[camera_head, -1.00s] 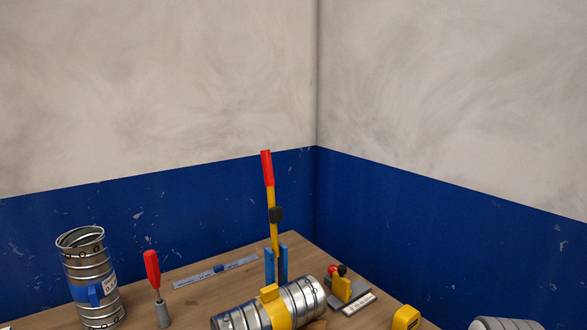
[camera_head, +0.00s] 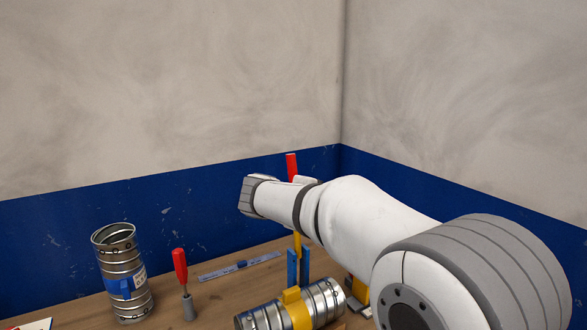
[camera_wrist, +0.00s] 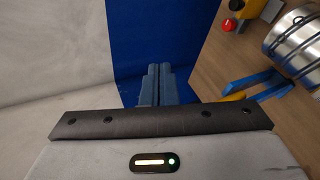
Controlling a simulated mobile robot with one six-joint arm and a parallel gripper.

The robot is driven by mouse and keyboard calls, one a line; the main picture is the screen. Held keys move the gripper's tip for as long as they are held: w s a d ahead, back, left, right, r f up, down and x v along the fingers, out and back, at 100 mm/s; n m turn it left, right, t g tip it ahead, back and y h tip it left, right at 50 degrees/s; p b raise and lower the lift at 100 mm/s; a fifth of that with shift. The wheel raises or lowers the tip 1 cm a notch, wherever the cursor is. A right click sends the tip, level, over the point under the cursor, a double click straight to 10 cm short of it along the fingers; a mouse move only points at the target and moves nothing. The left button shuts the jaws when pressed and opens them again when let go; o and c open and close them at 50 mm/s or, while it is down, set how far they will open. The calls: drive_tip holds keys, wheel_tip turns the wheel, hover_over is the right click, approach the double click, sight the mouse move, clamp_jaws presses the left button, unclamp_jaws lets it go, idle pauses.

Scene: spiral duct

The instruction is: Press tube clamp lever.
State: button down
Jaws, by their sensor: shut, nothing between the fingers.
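A tall lever stands upright with a red handle (camera_head: 291,167) and a yellow shaft (camera_head: 297,244). Its foot sits in a blue bracket (camera_head: 304,262) behind a lying metal duct (camera_head: 326,294) with a yellow clamp band (camera_head: 297,309). My arm crosses in front of the lever and hides its middle. In the wrist view my gripper (camera_wrist: 156,72) has its two fingers together, empty, pointing toward the blue wall. The blue bracket (camera_wrist: 262,84) and a bit of yellow shaft (camera_wrist: 235,97) are to the fingers' right there. The red handle is not visible in that view.
An upright duct with a blue band (camera_head: 123,287) and a red-handled tool (camera_head: 180,266) stand at the left. A blue-and-grey strip (camera_head: 240,266) lies behind. A red knob (camera_wrist: 228,25) shows in the wrist view. Walls meet behind the table.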

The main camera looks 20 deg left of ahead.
drive_tip(key=a+r+n+t+y, duration=0.1)
drive_tip(key=a+r+n+t, duration=0.1)
drive_tip(key=a, duration=0.7)
drive_tip(key=s+a+r+n+t+y, duration=0.1)
drive_tip(key=a+r+t, duration=0.1)
drive_tip(key=a, duration=0.7)
drive_tip(key=shift+s+r+n+t+p, duration=0.2)
drive_tip(key=shift+r+n+t+p, duration=0.1)
drive_tip(key=shift+r+n+p, duration=0.1)
drive_tip(key=p+x, duration=0.4)
drive_tip(key=x, duration=0.6)
drive_tip(key=shift+s+d+r+p, duration=0.25)
drive_tip(key=shift+s+d, duration=0.25)
drive_tip(key=shift+d, duration=0.35)
drive_tip(key=shift+s+d+r+p, duration=0.1)
drive_tip(key=shift+s+d+r, duration=0.25)
drive_tip(key=shift+d, duration=0.5)
drive_tip(key=shift+s+f, duration=0.1)
drive_tip(key=shift+s, duration=0.05)
